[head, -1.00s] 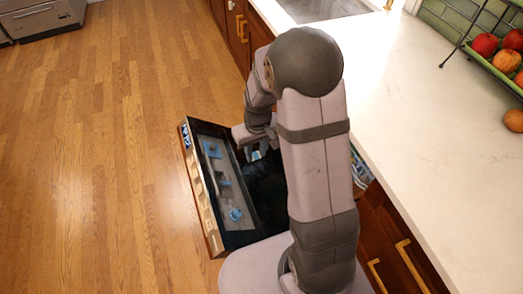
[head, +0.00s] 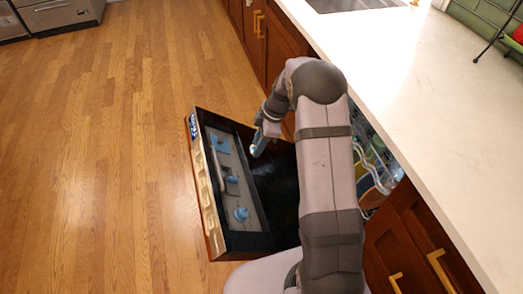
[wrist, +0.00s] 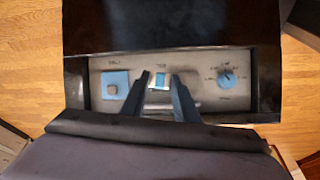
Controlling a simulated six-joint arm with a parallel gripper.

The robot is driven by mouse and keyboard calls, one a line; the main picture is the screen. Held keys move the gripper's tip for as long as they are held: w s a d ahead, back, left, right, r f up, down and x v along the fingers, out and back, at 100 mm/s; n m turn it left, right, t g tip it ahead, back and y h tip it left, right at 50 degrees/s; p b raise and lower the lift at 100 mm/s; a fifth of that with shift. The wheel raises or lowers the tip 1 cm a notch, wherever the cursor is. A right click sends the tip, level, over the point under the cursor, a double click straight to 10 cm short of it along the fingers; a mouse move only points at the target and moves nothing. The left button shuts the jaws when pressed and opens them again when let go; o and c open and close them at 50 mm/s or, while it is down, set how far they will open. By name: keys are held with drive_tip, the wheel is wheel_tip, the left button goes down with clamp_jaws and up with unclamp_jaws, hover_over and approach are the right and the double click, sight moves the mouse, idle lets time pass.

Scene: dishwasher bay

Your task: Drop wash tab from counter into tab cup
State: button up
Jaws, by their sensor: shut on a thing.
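My gripper (head: 257,150) points down above the open dishwasher door, to the right of the door's grey panel. In the wrist view its two dark blue fingers (wrist: 161,88) are shut on a small white and blue wash tab (wrist: 159,82). The tab cup (head: 231,180) appears to be the middle blue fitting on the panel, between a blue square and a round blue dial. In the wrist view the tab and fingers cover most of the middle fitting. Whether the tab touches the cup cannot be told.
The open dishwasher door (head: 275,205) has a raised dark rim around the panel. A blue square fitting (wrist: 115,84) and a blue dial (wrist: 227,78) flank the middle. A dish rack (head: 375,165) shows behind my arm. The white counter (head: 430,110) lies to the right.

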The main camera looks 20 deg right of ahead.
drive_tip(key=shift+w+a+r+n+g, duration=0.1)
drive_tip(key=shift+w+n+g, duration=0.15)
drive_tip(key=shift+n, duration=0.4)
drive_tip(key=shift+w+a+n+g, duration=0.15)
drive_tip(key=shift+w+n, duration=0.15)
drive_tip(key=shift+n, duration=0.35)
drive_tip(key=shift+f, duration=0.2)
drive_tip(key=shift+a+f+b, duration=1.65)
drive_tip(key=shift+a+f, duration=0.55)
drive_tip(key=shift+f, duration=0.25)
drive_tip(key=shift+a+f+b, duration=1.6)
drive_tip(key=shift+a+f, duration=0.6)
drive_tip(key=shift+f, duration=0.25)
drive_tip(key=o, duration=1.1)
drive_tip(key=shift+s+f, duration=0.1)
drive_tip(key=shift+s, duration=0.05)
